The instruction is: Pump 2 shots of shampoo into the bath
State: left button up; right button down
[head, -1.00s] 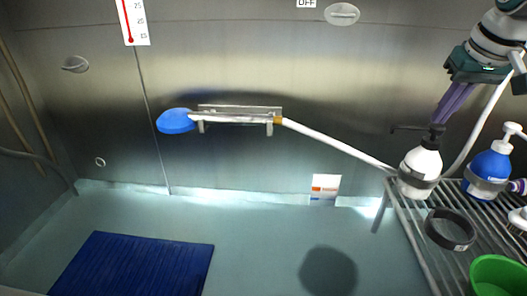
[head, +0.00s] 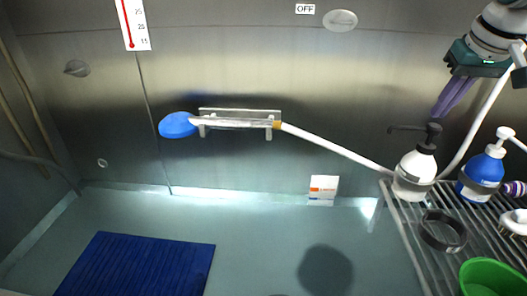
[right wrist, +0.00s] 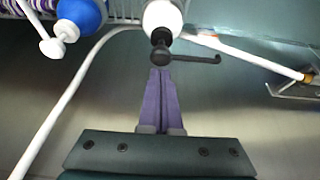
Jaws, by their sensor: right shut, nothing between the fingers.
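A white bottle with a black pump (head: 416,170) stands in a dark ring holder on the wire rack at the right. Its black nozzle points left over the bath (head: 240,235). A blue bottle with a white pump (head: 482,172) stands to its right on the rack. My right gripper (head: 441,110) has its purple fingers shut and empty, just above the black pump head. In the right wrist view the shut fingers (right wrist: 161,72) point toward the black pump (right wrist: 162,45). I cannot tell from either view whether they touch it. Bottle labels are not readable. My left gripper is not in view.
The wire rack (head: 412,240) also holds an empty dark ring (head: 442,231), a green bowl (head: 490,277) and a white item (head: 514,222). A blue mat (head: 140,268) lies in the bath. A shower head (head: 178,125) hangs on the wall; its hose runs behind the bottles.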

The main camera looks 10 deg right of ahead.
jog(key=shift+f, duration=0.15)
jog(key=shift+f+b, duration=1.25)
jog(key=shift+f, duration=0.1)
notch_tip(320, 180, up, 2)
jog(key=p, duration=0.2)
jog(key=shift+r+p, duration=0.25)
jog(key=shift+p, duration=0.1)
jog(key=shift+r, duration=0.3)
